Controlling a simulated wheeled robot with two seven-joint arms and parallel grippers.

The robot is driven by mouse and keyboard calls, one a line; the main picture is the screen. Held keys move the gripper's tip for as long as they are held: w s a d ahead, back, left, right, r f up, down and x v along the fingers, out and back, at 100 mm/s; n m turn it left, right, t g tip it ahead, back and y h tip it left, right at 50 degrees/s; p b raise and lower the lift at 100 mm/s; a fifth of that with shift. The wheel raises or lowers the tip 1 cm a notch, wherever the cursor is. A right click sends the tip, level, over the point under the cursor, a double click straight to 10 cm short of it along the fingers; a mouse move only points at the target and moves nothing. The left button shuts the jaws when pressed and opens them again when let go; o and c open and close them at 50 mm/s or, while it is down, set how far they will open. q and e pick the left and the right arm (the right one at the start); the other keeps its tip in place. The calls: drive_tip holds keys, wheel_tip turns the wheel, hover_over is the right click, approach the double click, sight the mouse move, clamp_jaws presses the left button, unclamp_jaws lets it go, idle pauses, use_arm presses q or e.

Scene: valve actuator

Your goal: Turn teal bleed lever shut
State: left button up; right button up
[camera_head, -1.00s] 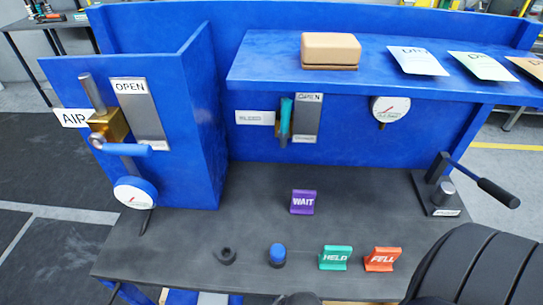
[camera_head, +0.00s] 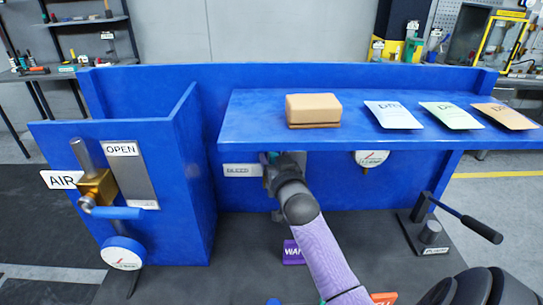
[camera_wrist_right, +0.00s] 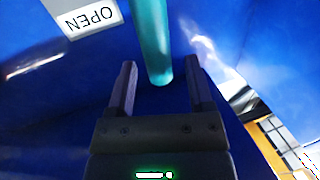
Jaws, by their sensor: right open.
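The teal bleed lever (camera_wrist_right: 152,45) hangs down in the right wrist view, its rounded lower end between and just beyond the fingertips. My right gripper (camera_wrist_right: 158,80) is open, with one finger on each side of the lever's line and no visible contact. In the head view my right gripper (camera_head: 272,170) is at the blue back panel under the shelf, largely hidden by my wrist. Only a small teal bit of the lever (camera_head: 270,158) shows there. The white OPEN plate (camera_wrist_right: 85,15) is beside the lever. My left gripper is not in view.
The blue shelf (camera_head: 250,120) overhangs the lever and carries a tan block (camera_head: 313,109) and several cards. A round gauge (camera_head: 370,160) hangs to the right. The AIR valve's blue handle (camera_head: 117,212) is at left. A purple WAIT sign (camera_head: 293,252) stands below my arm.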

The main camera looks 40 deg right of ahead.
drive_tip(key=shift+x, duration=1.5)
drive_tip(key=shift+c, duration=0.2)
clamp_jaws()
